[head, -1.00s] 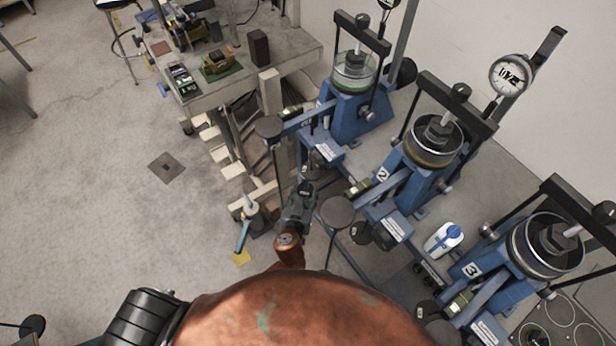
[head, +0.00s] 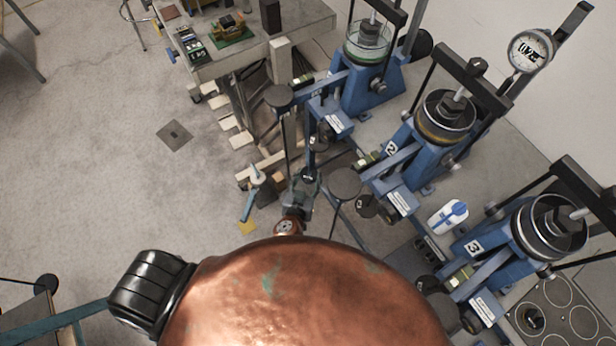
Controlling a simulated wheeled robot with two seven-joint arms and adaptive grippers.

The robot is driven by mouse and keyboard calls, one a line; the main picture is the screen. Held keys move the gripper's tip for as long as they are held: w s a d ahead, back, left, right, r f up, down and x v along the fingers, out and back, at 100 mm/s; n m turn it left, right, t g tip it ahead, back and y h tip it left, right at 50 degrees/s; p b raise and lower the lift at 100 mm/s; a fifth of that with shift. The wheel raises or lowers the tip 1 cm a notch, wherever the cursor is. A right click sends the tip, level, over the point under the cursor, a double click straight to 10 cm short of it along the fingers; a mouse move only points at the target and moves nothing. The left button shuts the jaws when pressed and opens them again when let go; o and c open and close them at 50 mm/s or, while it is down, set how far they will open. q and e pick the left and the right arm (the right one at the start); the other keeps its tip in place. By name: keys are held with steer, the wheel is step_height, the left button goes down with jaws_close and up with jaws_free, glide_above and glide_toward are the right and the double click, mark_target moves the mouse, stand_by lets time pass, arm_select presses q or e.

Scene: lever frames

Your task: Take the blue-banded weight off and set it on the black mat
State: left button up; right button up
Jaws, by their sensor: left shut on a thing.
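My left gripper (head: 307,178) is in the middle of the head view, among the lever ends. It is shut on a small dark thing, mostly hidden by the fingers. I cannot make out a blue band on it. Round dark plates stand at the lever ends, one up and left of the gripper (head: 279,96) and one just right of it (head: 344,183). My right gripper is out of view.
Blue lever frames stand in a diagonal row, among them frame 2 (head: 428,152) and frame 3 (head: 500,245). A grey bench (head: 300,30) is at the top. Open floor (head: 90,170) is at the left.

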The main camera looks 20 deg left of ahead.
arm_select(q)
steer(key=shift+s+d+b, duration=0.2)
steer(key=shift+s+b, duration=0.25)
steer(key=shift+s, duration=1.05)
steer(key=shift+s+d+b, duration=0.2)
steer(key=shift+s+b, duration=0.2)
steer(key=shift+s, duration=1.3)
